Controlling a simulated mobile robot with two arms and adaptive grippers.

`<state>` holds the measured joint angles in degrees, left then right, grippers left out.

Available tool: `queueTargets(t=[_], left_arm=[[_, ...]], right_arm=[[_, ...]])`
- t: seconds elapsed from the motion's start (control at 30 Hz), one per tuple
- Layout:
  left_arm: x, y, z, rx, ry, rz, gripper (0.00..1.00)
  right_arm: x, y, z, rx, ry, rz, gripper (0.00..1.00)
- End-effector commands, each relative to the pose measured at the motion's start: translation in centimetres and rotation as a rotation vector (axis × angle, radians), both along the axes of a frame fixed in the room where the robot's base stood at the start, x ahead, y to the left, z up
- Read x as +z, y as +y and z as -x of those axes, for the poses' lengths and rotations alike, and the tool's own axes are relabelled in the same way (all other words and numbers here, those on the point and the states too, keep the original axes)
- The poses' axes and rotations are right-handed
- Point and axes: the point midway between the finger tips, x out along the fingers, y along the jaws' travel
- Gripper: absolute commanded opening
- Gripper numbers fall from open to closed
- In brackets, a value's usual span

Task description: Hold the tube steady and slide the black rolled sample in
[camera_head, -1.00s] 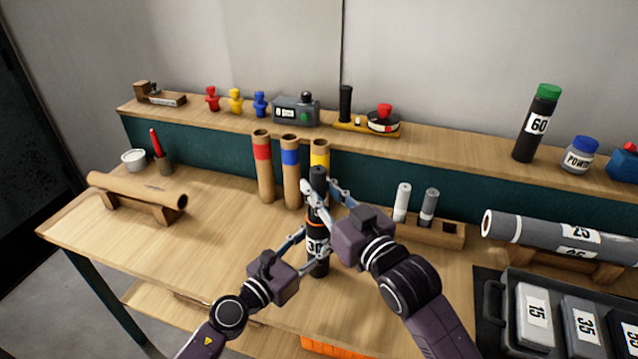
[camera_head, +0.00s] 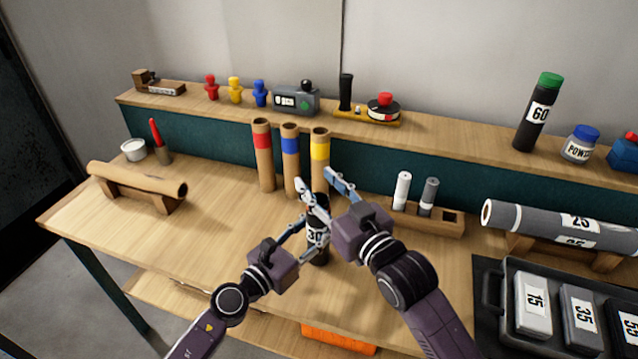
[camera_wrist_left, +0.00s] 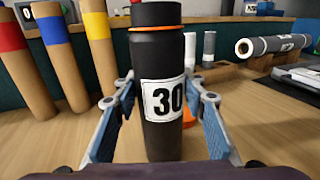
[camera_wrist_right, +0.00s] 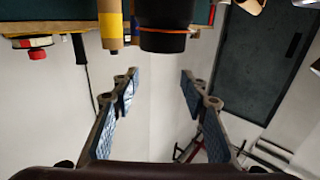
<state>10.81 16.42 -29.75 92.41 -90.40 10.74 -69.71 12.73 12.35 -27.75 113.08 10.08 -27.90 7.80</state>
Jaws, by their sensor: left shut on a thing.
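The black tube (camera_head: 317,254) labelled 30 stands upright on the bench in front of the coloured tubes. My left gripper (camera_wrist_left: 160,100) is shut around its middle, at the label. An orange ring (camera_wrist_left: 157,28) circles the tube near its top, and a short black section (camera_wrist_left: 157,13) shows above the ring. I cannot tell whether this section is the tube's rim or the black rolled sample's end. My right gripper (camera_head: 317,187) is open and empty at the tube's top. In the right wrist view, the tube's top (camera_wrist_right: 165,40) lies beyond its fingertips.
Cardboard tubes with red (camera_head: 262,150), blue (camera_head: 290,155) and yellow (camera_head: 320,155) bands stand close behind. A wooden holder (camera_head: 445,222) with small rolls is to the right. A dark case (camera_head: 492,300) fills the right front. The bench's left front is clear.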

Motion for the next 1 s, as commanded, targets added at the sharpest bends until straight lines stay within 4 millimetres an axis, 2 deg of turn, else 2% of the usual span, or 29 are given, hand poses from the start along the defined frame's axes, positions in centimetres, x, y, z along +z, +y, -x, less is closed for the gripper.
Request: queueTargets(t=[0.23, 0.37, 0.47, 0.8, 1.0], left_arm=[[0.0, 0.0, 0.0, 0.000, 0.000, 0.000, 0.12], [0.0, 0.0, 0.0, 0.000, 0.000, 0.000, 0.12], [0.0, 0.0, 0.0, 0.000, 0.000, 0.000, 0.12], [0.0, 0.0, 0.0, 0.000, 0.000, 0.000, 0.12], [0.0, 0.0, 0.0, 0.000, 0.000, 0.000, 0.12]], right_arm=[[0.0, 0.0, 0.0, 0.000, 0.001, 0.001, 0.41], [-0.1, -0.5, 0.7, -0.001, 0.002, 0.001, 0.41], [-0.1, -1.2, 2.0, 0.000, 0.002, 0.001, 0.41], [-0.1, -4.7, 8.0, 0.000, 0.003, 0.002, 0.41], [-0.1, -5.8, 9.8, -0.001, 0.002, 0.001, 0.41]])
